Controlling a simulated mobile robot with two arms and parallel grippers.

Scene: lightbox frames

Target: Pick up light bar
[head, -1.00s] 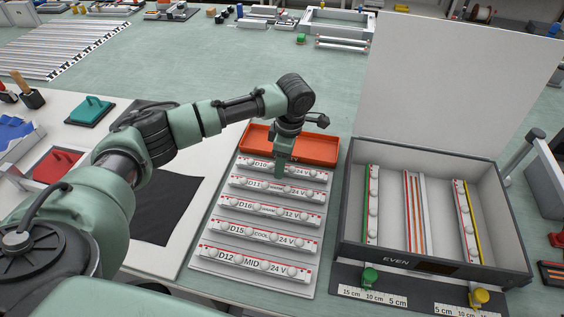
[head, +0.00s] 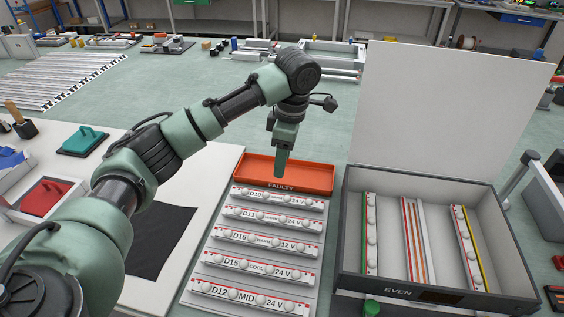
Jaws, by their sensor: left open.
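Several light bars lie in a column on a grey board (head: 196,268), each with a printed label and round white lenses. The D10 bar (head: 278,198) is at the back, then D11 (head: 272,218), D16 (head: 263,242), D15 (head: 256,267) and D12 (head: 250,297) at the front. My left gripper (head: 281,172) is above the orange FAULTY tray (head: 318,180), just behind the D10 bar in the picture. It holds nothing that I can see; its finger gap is hard to see from here. My right gripper is not in view.
An open lightbox frame (head: 351,225) marked EVEN stands right of the board, with bars fixed inside and a tall white lid (head: 450,110) raised behind. A black cloth (head: 160,240) lies to the left. The green bench behind the tray is largely clear.

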